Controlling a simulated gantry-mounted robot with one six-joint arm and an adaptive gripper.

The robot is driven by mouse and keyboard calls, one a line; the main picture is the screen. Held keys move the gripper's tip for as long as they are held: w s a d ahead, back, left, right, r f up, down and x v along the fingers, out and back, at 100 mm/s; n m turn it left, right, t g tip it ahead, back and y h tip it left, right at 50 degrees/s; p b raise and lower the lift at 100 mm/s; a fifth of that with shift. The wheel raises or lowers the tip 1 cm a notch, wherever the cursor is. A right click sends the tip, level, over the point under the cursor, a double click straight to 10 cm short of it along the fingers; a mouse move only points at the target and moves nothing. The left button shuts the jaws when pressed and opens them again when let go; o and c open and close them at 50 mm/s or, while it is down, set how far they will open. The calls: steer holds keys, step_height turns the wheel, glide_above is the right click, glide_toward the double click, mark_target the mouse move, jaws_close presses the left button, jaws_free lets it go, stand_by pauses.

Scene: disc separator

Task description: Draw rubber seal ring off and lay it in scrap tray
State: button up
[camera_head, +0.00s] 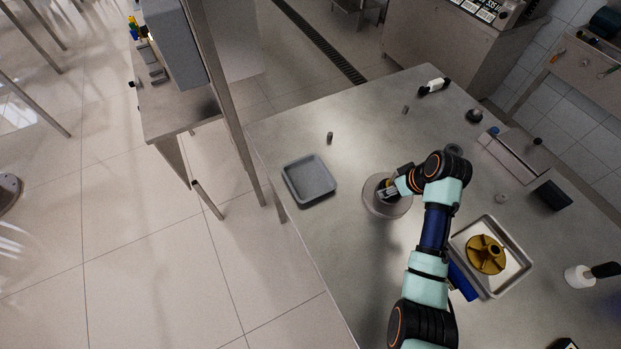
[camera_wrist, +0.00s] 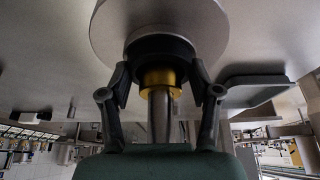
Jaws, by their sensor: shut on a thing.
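The separator's round pale base (camera_head: 385,205) stands near the table's middle, partly behind my arm. In the wrist view, the base (camera_wrist: 205,22) lies beyond my fingertips, with a steel spindle (camera_wrist: 159,115) and brass collar (camera_wrist: 160,78) at its centre. My gripper (camera_wrist: 163,72) is shut on the black rubber seal ring (camera_wrist: 160,46), one finger on each side. The ring surrounds the spindle axis close to the base; whether it touches the base I cannot tell. A shallow grey tray (camera_head: 309,190), which looks like the scrap tray, lies empty to the left; it also shows in the wrist view (camera_wrist: 255,82).
A metal tray (camera_head: 524,262) holding a brass flanged part (camera_head: 486,254) lies right of my arm. A small dark cylinder (camera_head: 330,137) stands above the grey tray. Table between separator and grey tray is clear. A white-and-black tool (camera_head: 433,87) lies at the far edge.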

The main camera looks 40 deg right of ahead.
jaws_close()
step_height(320, 180, up, 12)
steer(key=p, duration=1.2)
